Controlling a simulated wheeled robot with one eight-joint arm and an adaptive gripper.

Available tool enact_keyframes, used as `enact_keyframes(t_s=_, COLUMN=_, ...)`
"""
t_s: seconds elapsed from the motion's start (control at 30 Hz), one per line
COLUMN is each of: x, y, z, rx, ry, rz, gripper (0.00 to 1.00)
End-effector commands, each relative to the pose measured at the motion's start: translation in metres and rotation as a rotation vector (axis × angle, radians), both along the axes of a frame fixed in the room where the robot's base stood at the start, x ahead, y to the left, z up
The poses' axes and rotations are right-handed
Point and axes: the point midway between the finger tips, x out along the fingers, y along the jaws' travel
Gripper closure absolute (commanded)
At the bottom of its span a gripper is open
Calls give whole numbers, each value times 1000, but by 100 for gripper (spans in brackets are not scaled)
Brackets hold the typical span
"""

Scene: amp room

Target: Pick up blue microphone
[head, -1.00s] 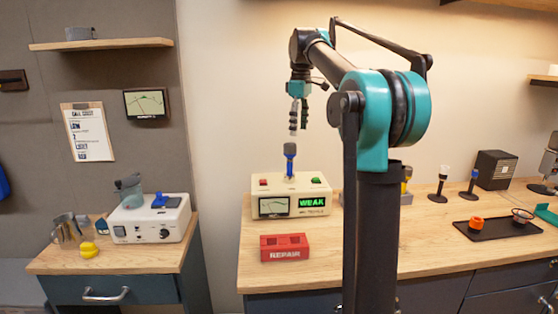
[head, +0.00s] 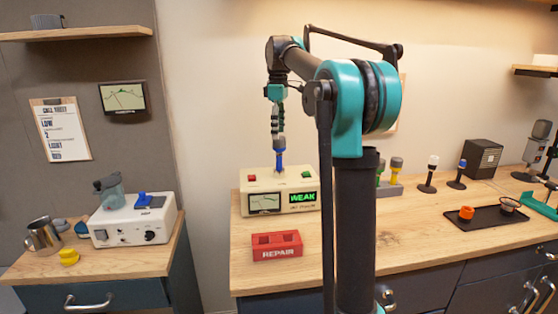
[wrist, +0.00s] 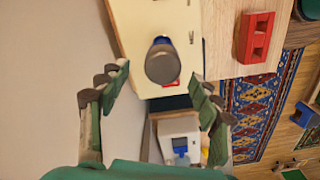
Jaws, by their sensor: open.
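The blue microphone (head: 280,157) stands upright on the cream tester box (head: 253,204), which reads WEAK in green. Its dark grey head and blue body show from above in the wrist view (wrist: 163,62). My gripper (head: 277,124) points down right over the microphone, its fingertips at about the height of the head. In the wrist view my gripper (wrist: 159,75) is open, with one finger to each side of the microphone. Whether a finger touches it cannot be told.
A red REPAIR block (head: 277,246) sits in front of the tester. To the right are small microphones on stands (head: 457,174) and a black tray (head: 486,218). A white device (head: 131,222) stands on the left bench. The counter right of the REPAIR block is clear.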

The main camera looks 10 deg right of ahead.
Motion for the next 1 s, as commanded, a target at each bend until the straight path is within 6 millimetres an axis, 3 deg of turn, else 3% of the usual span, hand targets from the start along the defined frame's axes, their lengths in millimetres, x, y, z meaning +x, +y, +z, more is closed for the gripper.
enact_keyframes(t_s=0.33, x=-1, y=-1, z=-29, rx=0, ry=0, rz=-1, gripper=36)
enact_keyframes(t_s=0.6, x=-4, y=-3, z=-65, rx=0, ry=0, rz=-1, gripper=36)
enact_keyframes(t_s=0.9, x=-4, y=-2, z=-71, rx=0, ry=0, rz=0, gripper=36)
enact_keyframes(t_s=1.0, x=-4, y=-2, z=-71, rx=0, ry=0, rz=0, gripper=46)
